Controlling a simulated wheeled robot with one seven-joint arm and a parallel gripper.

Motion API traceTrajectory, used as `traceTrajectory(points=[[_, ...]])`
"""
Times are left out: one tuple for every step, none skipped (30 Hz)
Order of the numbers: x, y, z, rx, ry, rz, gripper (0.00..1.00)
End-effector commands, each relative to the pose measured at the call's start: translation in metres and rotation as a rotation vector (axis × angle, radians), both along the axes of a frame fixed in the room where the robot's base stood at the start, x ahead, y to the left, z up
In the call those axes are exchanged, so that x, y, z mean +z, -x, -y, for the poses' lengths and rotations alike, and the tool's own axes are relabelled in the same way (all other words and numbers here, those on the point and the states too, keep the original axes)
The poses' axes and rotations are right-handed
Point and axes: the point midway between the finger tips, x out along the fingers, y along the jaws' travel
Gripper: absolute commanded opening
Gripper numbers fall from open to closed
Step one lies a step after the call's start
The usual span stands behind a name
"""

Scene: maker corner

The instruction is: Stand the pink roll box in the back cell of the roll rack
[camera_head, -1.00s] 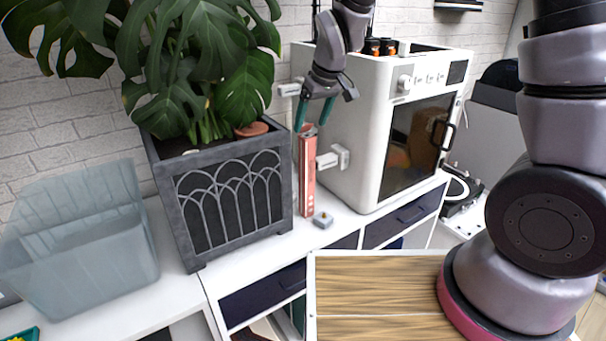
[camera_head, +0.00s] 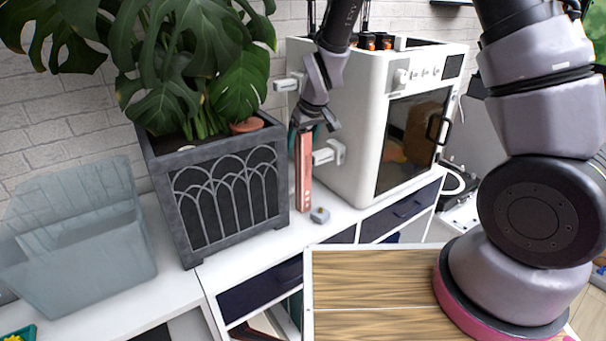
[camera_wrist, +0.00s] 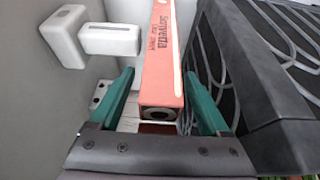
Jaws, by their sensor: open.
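The pink roll box (camera_head: 304,180) is tall and narrow and stands upright on the white cabinet top, between the planter and the white machine. In the wrist view the box (camera_wrist: 163,60) shows dark lettering and a round opening in its near end. My gripper (camera_head: 305,130) is at the top of the box. In the wrist view my gripper (camera_wrist: 159,72) is open, with one green finger on each side of the box and gaps showing. A pale blue translucent bin (camera_head: 95,265) with a wall across its inside stands at the left; it appears to be the roll rack.
The dark planter (camera_head: 187,240) with a large leafy plant stands close left of the box. The white machine (camera_head: 350,110) is close right, its white bracket (camera_head: 328,154) jutting toward the box. A small grey block (camera_head: 320,215) lies by the box's foot. Leaves overhang the planter.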

Motion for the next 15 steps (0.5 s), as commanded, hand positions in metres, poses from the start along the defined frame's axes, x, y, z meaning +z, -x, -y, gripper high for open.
traceTrajectory(points=[[0.0001,0.0001,0.0001,0.0,0.0,0.0,0.8],[0.0001,0.0001,0.0001,0.0,0.0,0.0,0.76],[0.0001,0.0001,0.0001,0.0,0.0,0.0,0.61],[0.0001,0.0002,0.0001,0.0,0.0,0.0,0.49],[0.0001,0.0002,0.0001,0.0,0.0,0.0,0.38],[0.0001,0.0002,0.0002,0.0,0.0,0.0,0.23],[0.0001,0.0002,0.0001,0.0,0.0,0.0,0.11],[0.0001,0.0002,0.0002,0.0,0.0,0.0,0.0],[0.0001,0.0002,0.0002,0.0,0.001,-0.001,0.0],[0.0002,0.0002,0.0003,0.0,0.001,-0.001,0.0],[0.0002,0.0003,0.0003,0.0,0.001,-0.001,0.0],[0.0002,0.0003,0.0003,0.0,0.001,-0.001,0.0],[0.0002,0.0003,0.0002,0.0,0.001,-0.001,0.0],[0.0002,0.0003,0.0003,0.0,0.001,-0.001,0.0],[0.0002,0.0003,0.0003,0.0,0.001,-0.001,0.0]])
